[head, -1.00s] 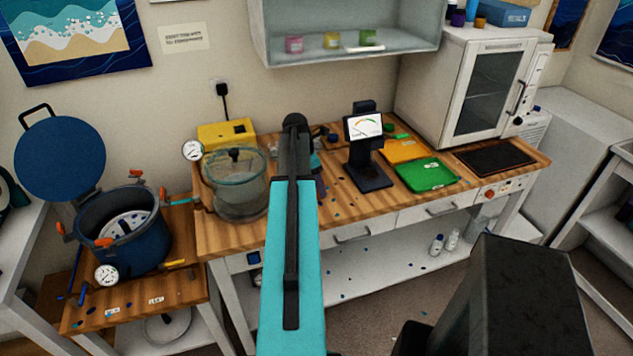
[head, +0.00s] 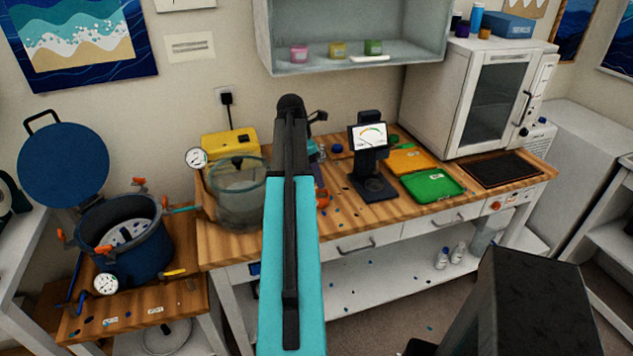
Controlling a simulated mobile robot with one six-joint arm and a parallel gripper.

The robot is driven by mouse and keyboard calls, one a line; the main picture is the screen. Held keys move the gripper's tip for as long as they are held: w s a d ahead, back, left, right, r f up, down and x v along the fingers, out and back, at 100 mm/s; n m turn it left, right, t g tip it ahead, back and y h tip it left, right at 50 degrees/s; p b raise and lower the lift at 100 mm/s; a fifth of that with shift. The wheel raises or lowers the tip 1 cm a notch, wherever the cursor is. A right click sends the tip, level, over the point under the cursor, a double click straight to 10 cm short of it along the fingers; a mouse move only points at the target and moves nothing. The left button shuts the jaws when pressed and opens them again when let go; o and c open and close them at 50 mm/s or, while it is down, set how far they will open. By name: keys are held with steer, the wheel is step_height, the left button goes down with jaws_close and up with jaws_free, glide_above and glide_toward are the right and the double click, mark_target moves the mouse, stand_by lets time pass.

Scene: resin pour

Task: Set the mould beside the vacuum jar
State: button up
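The vacuum jar (head: 238,205) is a clear, round vessel at the left end of the wooden bench (head: 228,250). A yellow pump box (head: 228,146) stands behind it, and a white dial gauge is at its left. My teal and black arm rises through the middle of the head view, just right of the jar, and covers part of the bench. My gripper is hidden behind the arm. I cannot make out the mould for certain. A small orange thing (head: 323,197) shows partly at the arm's right edge, but I cannot tell what it is.
A white oven (head: 470,95) stands at the back right. A blue pressure pot (head: 135,250) with its lid open is at the left.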

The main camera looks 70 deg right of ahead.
steer(key=shift+b+v, duration=0.3)
steer(key=shift+v, duration=1.4)
